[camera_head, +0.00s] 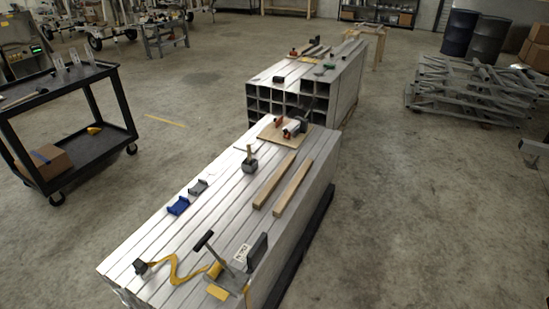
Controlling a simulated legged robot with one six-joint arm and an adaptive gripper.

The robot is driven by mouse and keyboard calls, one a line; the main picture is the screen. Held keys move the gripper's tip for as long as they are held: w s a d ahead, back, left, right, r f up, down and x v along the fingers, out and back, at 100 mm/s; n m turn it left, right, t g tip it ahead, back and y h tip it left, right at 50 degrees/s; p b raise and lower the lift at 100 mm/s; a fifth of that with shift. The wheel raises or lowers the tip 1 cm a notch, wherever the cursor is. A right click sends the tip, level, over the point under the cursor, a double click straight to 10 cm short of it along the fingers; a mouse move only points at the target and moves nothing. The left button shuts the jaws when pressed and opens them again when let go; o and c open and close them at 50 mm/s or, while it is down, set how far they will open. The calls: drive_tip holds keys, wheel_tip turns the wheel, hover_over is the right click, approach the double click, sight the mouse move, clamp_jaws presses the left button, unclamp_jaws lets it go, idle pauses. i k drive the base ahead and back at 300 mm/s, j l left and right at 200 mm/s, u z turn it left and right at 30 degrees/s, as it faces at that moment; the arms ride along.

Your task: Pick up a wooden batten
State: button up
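Two wooden battens lie side by side, slightly apart, on top of the near stack of aluminium tubes (183,239). The left batten (274,180) and the right batten (292,188) are pale brown, straight and nearly parallel, lying diagonally near the stack's right edge. Their upper faces are uncovered. My gripper does not show in this view.
A yellow strap (172,272), a blue bracket (178,206), a mallet (250,164) and a board with a power tool (285,132) share the stack top. A black cart (100,142) stands left.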

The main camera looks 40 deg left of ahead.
sight(258, 204)
drive_tip(key=i+j+u, duration=0.2)
drive_tip(key=i, duration=0.45)
drive_tip(key=i+u, duration=0.25)
drive_tip(key=i, duration=0.35)
drive_tip(key=i+l+u, duration=0.2)
drive_tip(key=i, duration=0.45)
drive_tip(key=i+l+u, duration=0.1)
drive_tip(key=i+u, duration=0.15)
drive_tip(key=i, duration=0.4)
drive_tip(key=i+u, duration=0.2)
drive_tip(key=u, duration=0.25)
drive_tip(key=i+u, duration=0.2)
drive_tip(key=u, duration=0.3)
drive_tip(key=i+l+u, duration=0.15)
drive_tip(key=u, duration=0.3)
drive_tip(key=i+u, duration=0.15)
drive_tip(key=u, duration=0.25)
drive_tip(key=i+l+u, duration=0.15)
drive_tip(key=u, duration=0.25)
drive_tip(key=i+l+u, duration=0.15)
drive_tip(key=u, duration=0.25)
